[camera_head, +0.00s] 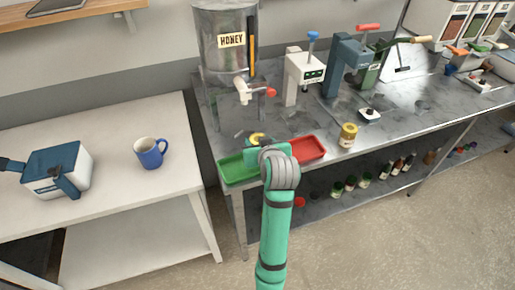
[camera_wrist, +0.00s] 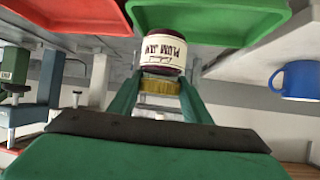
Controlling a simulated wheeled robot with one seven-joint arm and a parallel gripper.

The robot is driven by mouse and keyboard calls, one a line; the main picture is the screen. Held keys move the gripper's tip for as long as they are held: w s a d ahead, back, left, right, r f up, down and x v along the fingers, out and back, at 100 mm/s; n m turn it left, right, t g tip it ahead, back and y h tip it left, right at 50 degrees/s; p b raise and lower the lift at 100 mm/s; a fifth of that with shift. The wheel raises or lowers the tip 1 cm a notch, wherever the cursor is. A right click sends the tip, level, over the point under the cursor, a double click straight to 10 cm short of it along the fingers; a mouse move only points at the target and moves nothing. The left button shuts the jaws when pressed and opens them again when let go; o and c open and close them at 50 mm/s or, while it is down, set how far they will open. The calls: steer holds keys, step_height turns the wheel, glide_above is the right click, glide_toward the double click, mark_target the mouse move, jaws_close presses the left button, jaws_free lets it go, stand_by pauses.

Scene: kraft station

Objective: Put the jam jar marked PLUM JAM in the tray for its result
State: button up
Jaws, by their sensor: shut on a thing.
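The jam jar marked PLUM JAM (camera_wrist: 163,50) is dark with a cream label and a gold lid; the wrist view shows it upside down. My gripper (camera_wrist: 160,88) is shut on the jar at its lid, one green finger on each side. In the head view my gripper (camera_head: 270,153) is at the counter's front, between the green tray (camera_head: 236,168) and the red tray (camera_head: 309,148), and hides most of the jar. The wrist view also shows the green tray (camera_wrist: 235,27) and red tray (camera_wrist: 60,14) either side of the jar. I cannot tell whether the jar touches the counter.
Another yellow-lidded jar (camera_head: 348,135) stands right of the red tray. Behind are a honey tank (camera_head: 225,60) with a tap and several lever presses (camera_head: 303,75). A white table (camera_head: 115,190) at left holds a blue mug (camera_head: 149,154) and a boxy device (camera_head: 57,170).

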step_height(320, 180, down, 4)
steer(key=shift+w+a+r, duration=0.1)
steer(key=shift+w+r, duration=0.05)
steer(key=shift+r, duration=0.1)
steer(key=shift+a, duration=0.15)
steer(key=shift+f, duration=0.1)
steer(key=o, duration=1.5)
steer(key=shift+c, duration=0.2)
